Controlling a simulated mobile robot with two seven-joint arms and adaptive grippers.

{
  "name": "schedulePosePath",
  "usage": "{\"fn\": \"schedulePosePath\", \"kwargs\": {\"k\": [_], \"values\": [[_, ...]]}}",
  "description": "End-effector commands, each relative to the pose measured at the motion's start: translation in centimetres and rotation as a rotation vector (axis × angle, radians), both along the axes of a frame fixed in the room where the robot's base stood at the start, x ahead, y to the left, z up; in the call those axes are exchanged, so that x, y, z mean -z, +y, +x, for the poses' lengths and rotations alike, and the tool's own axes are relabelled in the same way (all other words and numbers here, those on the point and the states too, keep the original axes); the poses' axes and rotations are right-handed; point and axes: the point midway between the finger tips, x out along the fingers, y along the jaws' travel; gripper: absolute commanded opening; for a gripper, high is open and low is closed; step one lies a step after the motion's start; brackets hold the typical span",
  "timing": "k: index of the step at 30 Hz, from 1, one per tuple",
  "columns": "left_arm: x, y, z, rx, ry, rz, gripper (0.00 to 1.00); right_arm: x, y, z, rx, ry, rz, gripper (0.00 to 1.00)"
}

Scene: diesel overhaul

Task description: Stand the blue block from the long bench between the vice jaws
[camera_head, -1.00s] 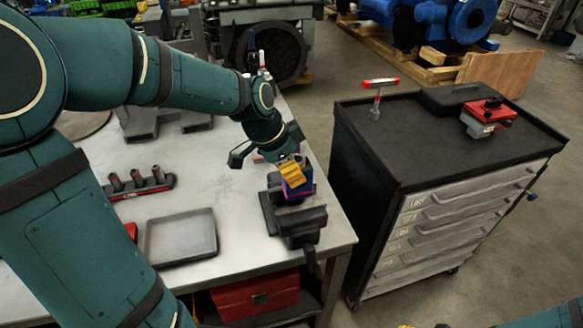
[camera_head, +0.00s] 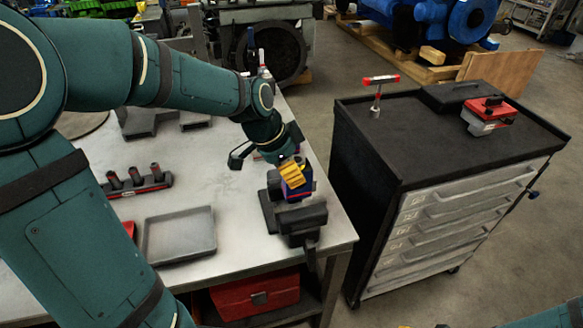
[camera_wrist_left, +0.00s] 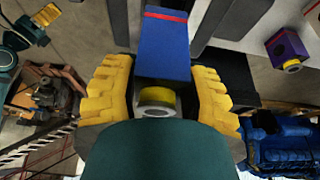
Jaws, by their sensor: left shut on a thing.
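My left gripper (camera_head: 291,172), with yellow finger pads, is shut on the blue block (camera_head: 299,189) at the vice. In the left wrist view the block (camera_wrist_left: 163,48) extends from between the yellow fingers, with a red band near its far end. The dark vice (camera_head: 294,217) stands at the bench's right front corner. In the head view the block is at its jaws, partly hidden by the fingers. I cannot tell whether its lower end is between the jaws or just above them.
The long metal bench (camera_head: 225,190) carries an empty grey tray (camera_head: 180,256) and a rack with several dark sockets (camera_head: 137,188). A black drawer cabinet (camera_head: 430,140) stands across a gap to the right. A purple, red-banded object (camera_wrist_left: 285,45) shows in the left wrist view.

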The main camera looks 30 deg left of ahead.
Motion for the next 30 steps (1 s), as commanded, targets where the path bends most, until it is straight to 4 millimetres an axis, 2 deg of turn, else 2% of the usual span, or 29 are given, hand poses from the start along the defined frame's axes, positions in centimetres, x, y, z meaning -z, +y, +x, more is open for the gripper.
{"fn": "schedulePosePath", "kwargs": {"k": [11,30], "values": [[0.0,0.0,0.0,0.001,-0.002,0.000,0.10,0.0,0.0,0.0,0.000,0.000,0.000,0.47],[1.2,0.0,0.0,0.000,-0.001,0.000,0.10,1.1,0.0,0.0,0.000,0.000,0.000,0.47]]}}
